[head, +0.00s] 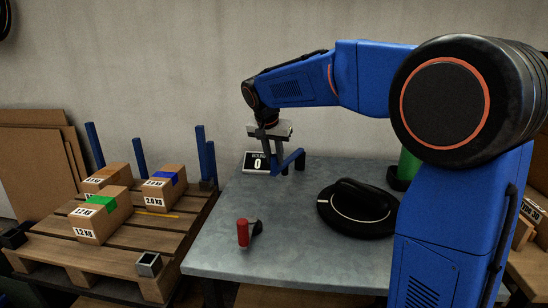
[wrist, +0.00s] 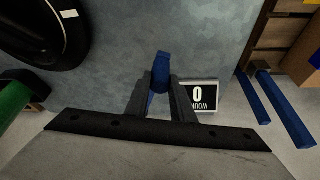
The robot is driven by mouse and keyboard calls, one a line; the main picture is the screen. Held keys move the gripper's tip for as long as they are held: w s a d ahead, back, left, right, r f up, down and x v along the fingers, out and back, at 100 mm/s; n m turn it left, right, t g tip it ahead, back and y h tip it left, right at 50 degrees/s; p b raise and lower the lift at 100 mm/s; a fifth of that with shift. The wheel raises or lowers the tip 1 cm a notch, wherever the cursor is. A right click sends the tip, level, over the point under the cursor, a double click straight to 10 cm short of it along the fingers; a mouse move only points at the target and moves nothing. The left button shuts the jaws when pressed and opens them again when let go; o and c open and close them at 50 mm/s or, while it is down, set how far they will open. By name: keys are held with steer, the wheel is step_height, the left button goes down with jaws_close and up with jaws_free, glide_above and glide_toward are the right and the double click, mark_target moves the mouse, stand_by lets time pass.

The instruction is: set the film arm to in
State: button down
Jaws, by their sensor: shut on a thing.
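The film arm is most likely the blue bent bar (head: 291,160) at the back of the grey table, beside the counter sign. My gripper (head: 275,154) reaches down to it from above. In the wrist view the two dark fingers of my gripper (wrist: 160,95) are closed on either side of the blue bar (wrist: 160,66). The fingers and my wrist hide part of the bar, and no mark for its "in" position can be made out.
A counter sign (head: 256,162) reading 0 stands close beside my gripper. A black round turntable (head: 340,225), a green roll (head: 408,165) and a red-handled part (head: 243,233) are on the table (head: 225,262). A pallet (head: 125,252) with boxes stands left.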

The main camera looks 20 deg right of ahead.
steer(key=shift+s+d+n, duration=0.3)
steer(key=shift+s+d, duration=0.1)
steer(key=shift+d, duration=0.1)
steer(key=s+d+n+y, duration=0.1)
steer(key=s+d, duration=0.4)
steer(key=d, duration=0.6)
steer(key=shift+d+n+t, duration=0.15)
steer(key=shift+n+t, duration=0.15)
steer(key=shift+n, duration=0.3)
steer(key=shift+s, duration=0.1)
steer(key=c, duration=1.5)
jaws_free()
steer(key=shift+d, duration=0.15)
steer(key=shift+c, duration=0.2)
